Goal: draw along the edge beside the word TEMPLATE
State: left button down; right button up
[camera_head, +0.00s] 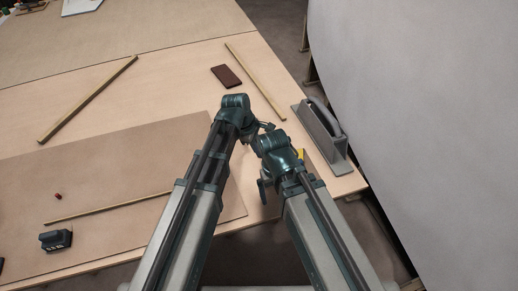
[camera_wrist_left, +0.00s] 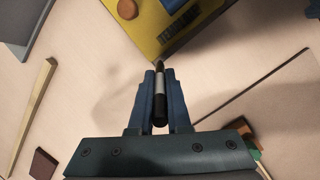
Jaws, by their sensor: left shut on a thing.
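My left gripper (camera_wrist_left: 160,78) is shut on a dark pen with a pale band (camera_wrist_left: 159,92). The pen's tip points at the near edge of a yellow plate (camera_wrist_left: 150,30) at the top of the left wrist view; whether it touches anything I cannot tell. The plate carries dark lettering (camera_wrist_left: 178,23), too small and angled to read. In the head view only a yellow sliver (camera_head: 300,153) shows behind my arms, and the left fingers are hidden. My right gripper (camera_head: 264,188) is low beside its wrist; its jaws are unclear.
A grey handled tool (camera_head: 322,138) stands at the table's right edge. A dark red block (camera_head: 226,76) and wooden strips (camera_head: 255,80) (camera_head: 88,97) lie farther back. A brown board (camera_head: 100,165) lies at left, with a small dark box (camera_head: 56,240) on it.

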pick_arm(q)
jog(key=shift+f+b, duration=0.35)
jog(key=shift+f, duration=0.05)
pick_arm(e)
jog(key=shift+f, duration=0.35)
dwell(0.7)
pick_arm(q)
jog(key=shift+s, duration=0.1)
jog(key=shift+s+d+r, duration=0.1)
jog(key=shift+s+d, duration=0.1)
jog(key=shift+s, duration=0.4)
jog(key=shift+s, duration=0.2)
jog(key=shift+s+d, duration=0.2)
jog(key=shift+s, duration=0.25)
jog(key=shift+s, duration=0.1)
jog(key=shift+s+d, duration=0.2)
jog(key=shift+s, duration=0.45)
jog(key=shift+s, duration=0.15)
jog(key=shift+s+d, duration=0.2)
jog(key=shift+s, duration=0.3)
